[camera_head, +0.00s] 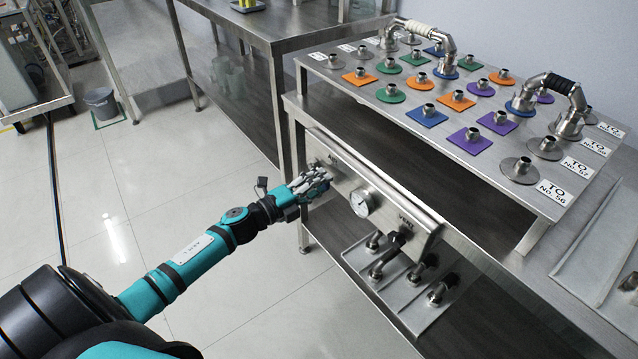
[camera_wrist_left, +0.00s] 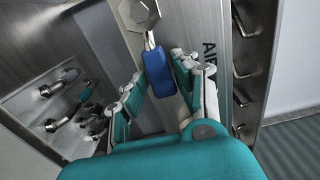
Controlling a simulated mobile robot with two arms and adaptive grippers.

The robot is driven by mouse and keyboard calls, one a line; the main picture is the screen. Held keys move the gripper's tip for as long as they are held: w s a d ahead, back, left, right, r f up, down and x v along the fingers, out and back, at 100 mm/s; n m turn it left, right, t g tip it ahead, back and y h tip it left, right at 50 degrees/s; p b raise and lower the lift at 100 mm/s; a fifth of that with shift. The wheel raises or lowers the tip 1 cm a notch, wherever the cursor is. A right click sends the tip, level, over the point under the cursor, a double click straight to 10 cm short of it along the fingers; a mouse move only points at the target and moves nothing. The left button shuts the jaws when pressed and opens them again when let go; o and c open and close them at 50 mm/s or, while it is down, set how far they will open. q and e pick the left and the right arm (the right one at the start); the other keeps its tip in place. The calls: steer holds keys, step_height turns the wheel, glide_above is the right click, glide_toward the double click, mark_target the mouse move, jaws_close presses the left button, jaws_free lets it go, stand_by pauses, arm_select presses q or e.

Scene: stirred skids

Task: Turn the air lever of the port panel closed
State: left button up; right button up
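The port panel (camera_head: 385,186) is a metal plate on the front of the steel bench. My left gripper (camera_head: 318,181) is at the panel's left end, hiding the lever in the head view. In the left wrist view, its fingers (camera_wrist_left: 160,88) are open on both sides of the blue grip. The right-hand finger is close to it; contact is unclear. My right gripper is not in view.
Below the panel, a plate (camera_head: 403,301) carries several metal fittings. Above, a bench top (camera_head: 352,92) holds colored ports and pipes.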

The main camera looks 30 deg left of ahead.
arm_select(q)
steer(key=shift+o, duration=1.2)
steer(key=v, duration=1.2)
